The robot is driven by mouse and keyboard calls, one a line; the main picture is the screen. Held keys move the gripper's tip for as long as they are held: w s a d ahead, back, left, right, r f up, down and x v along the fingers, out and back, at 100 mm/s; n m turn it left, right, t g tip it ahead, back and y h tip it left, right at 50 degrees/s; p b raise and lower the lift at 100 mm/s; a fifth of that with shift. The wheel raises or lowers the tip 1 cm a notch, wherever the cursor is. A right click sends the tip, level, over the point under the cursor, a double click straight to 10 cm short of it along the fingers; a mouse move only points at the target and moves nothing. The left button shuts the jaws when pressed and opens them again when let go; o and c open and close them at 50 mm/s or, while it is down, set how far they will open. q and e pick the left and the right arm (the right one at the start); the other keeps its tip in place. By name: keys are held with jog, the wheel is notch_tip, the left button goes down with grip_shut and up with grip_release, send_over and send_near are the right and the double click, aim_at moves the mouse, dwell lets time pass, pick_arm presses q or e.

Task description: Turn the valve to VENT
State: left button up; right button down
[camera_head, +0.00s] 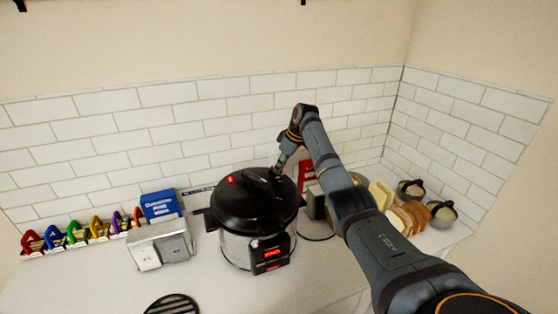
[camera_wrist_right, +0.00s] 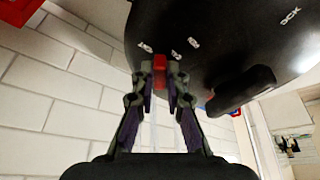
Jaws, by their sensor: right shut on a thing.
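The black pressure cooker (camera_head: 250,205) stands on the counter with its lid on; its front panel glows red. My right gripper (camera_head: 277,173) reaches down over the lid's back right part. In the right wrist view, my right gripper (camera_wrist_right: 160,82) is shut on the red valve (camera_wrist_right: 160,64) at the lid's edge. Small white markings (camera_wrist_right: 176,55) lie on the lid by the valve, too small to read, so its setting cannot be told. The black lid handle (camera_wrist_right: 240,90) is to the right of the fingers. My left gripper is not in view.
A toaster (camera_head: 160,245) and a blue box (camera_head: 160,206) stand left of the cooker, with several coloured holders farther left. Bread slices (camera_head: 405,218) and bowls (camera_head: 441,212) are at right. A black trivet (camera_head: 172,305) lies in front. The tiled wall is close behind.

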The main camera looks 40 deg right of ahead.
jog(key=shift+w+d+n+y+p, duration=0.15)
jog(key=shift+n+p, duration=0.1)
jog(key=shift+n, duration=0.2)
jog(key=shift+d+n+y+p, duration=0.1)
jog(key=shift+n+y+p, duration=0.1)
jog(key=shift+n, duration=0.25)
jog(key=c, duration=1.4)
grip_release()
jog(key=shift+g, duration=0.3)
jog(key=shift+o, duration=0.2)
jog(key=v, duration=1.2)
jog(key=shift+a, duration=0.15)
